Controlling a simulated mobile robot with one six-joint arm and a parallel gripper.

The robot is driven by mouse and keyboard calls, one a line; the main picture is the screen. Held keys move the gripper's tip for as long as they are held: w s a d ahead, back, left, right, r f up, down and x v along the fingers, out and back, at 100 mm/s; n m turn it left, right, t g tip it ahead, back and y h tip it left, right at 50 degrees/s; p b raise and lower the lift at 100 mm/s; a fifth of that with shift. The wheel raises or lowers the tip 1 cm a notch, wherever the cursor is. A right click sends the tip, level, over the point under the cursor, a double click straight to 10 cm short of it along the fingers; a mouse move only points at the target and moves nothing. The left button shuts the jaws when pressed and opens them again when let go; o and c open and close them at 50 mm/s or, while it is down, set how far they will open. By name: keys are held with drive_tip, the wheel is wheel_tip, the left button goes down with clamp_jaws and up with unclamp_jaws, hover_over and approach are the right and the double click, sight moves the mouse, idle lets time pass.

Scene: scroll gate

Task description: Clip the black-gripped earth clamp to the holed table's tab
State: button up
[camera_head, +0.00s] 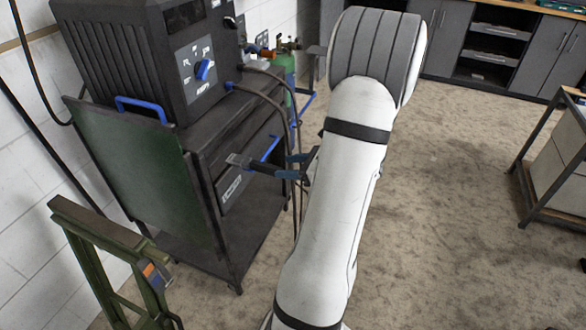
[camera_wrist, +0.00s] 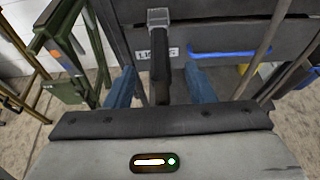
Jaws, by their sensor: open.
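The earth clamp with a black grip (camera_wrist: 160,72) and a grey metal head lies between the two blue fingers of my gripper (camera_wrist: 160,84) in the wrist view. The fingers stand apart on either side of it, with gaps visible on both sides. In the head view the clamp (camera_head: 240,160) sticks out from the front of the dark welding cart, its grip pointing toward my gripper (camera_head: 284,166). My arm covers part of the gripper there. I cannot make out the holed table or its tab in either view.
The dark welder (camera_head: 150,60) stands on the cart (camera_head: 228,190), with cables hanging near my gripper. A blue handle (camera_wrist: 221,53) is on the cart front. A green panel (camera_head: 150,180) and a green frame (camera_head: 110,245) stand left. Open floor (camera_head: 440,220) lies right.

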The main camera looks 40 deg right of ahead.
sight(276, 167)
drive_tip(key=x, duration=0.6)
drive_tip(key=shift+a, duration=0.15)
clamp_jaws()
idle(0.8)
drive_tip(key=shift+s+d, duration=0.2)
idle(0.9)
drive_tip(key=shift+s, duration=0.15)
drive_tip(key=s+d, duration=0.3)
drive_tip(key=s, duration=0.4)
drive_tip(key=shift+p, duration=0.35)
idle(1.2)
idle(0.3)
